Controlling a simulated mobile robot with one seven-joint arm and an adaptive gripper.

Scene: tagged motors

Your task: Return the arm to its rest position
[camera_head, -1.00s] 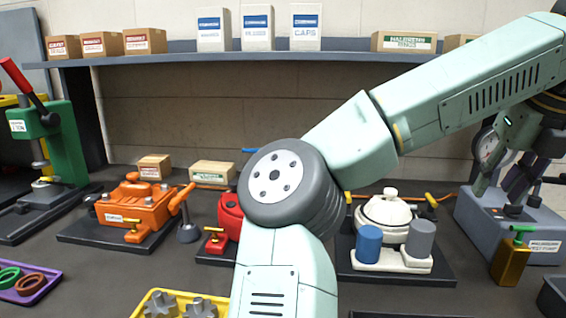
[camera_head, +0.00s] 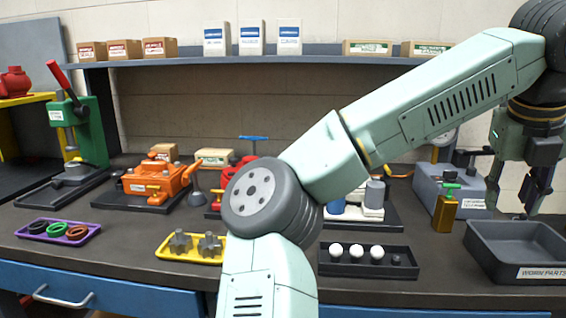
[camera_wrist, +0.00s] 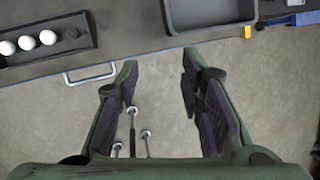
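My arm crosses the head view from the lower middle to the upper right. My gripper (camera_head: 520,190) hangs at the right edge of that view, fingers down, near the grey pump unit (camera_head: 465,190) and the grey worn-parts tray (camera_head: 505,232); the arm does not hide it. In the wrist view my gripper (camera_wrist: 160,75) is open, its two fingers well apart with nothing between them. Bare floor (camera_wrist: 160,110) shows below, and the bench edge lies just beyond the fingertips.
The black tray (camera_head: 367,274) with white balls and the yellow tray (camera_head: 190,260) with gears sit along the bench front. A purple tray (camera_head: 95,240) with rings, an orange motor (camera_head: 158,184) and a green press (camera_head: 90,145) stand left. The worn-parts tray looks empty.

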